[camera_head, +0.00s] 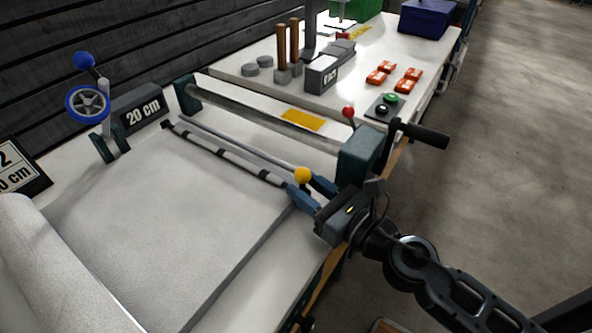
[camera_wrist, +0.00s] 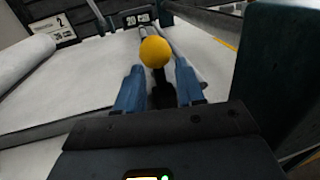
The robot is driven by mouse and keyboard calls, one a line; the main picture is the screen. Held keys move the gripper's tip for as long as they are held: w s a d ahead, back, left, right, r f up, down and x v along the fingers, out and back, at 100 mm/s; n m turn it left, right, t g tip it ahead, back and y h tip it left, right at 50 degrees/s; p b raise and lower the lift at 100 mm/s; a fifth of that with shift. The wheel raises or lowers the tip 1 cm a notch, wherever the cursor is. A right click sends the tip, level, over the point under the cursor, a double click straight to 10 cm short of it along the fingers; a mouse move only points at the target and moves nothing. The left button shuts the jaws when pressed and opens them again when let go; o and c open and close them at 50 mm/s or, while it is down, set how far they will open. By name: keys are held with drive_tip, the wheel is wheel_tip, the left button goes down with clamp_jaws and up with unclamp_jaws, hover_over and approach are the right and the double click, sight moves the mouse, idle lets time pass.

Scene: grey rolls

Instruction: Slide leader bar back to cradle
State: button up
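The leader bar (camera_head: 230,155) is a dark bar with white bands, lying across the far end of the grey sheet on the bench. A yellow ball knob (camera_head: 302,175) is at its right end. My gripper (camera_head: 309,186) is at that end, its two blue fingers apart on either side of the knob's dark stem. In the wrist view the knob (camera_wrist: 155,52) shows just beyond the fingertips (camera_wrist: 158,75), with the dark stem between the fingers. I see a gap beside the left finger; contact with the right finger is unclear. I cannot make out the cradle for certain.
A roller frame (camera_head: 262,118) with a dark green end block (camera_head: 358,155) stands just beyond the bar, close to my gripper. A grey roll (camera_head: 55,265) lies at the near left. A blue handwheel (camera_head: 88,103) and a "20 cm" sign (camera_head: 142,112) stand at the left edge.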

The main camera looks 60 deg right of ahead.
drive_tip(key=shift+w+d+p, duration=0.15)
drive_tip(key=shift+w+p, duration=0.15)
drive_tip(key=shift+w, duration=0.5)
drive_tip(key=shift+w+d+p, duration=0.15)
drive_tip(key=shift+w+p, duration=0.1)
drive_tip(key=shift+w, duration=0.5)
drive_tip(key=shift+c, duration=0.3)
clamp_jaws()
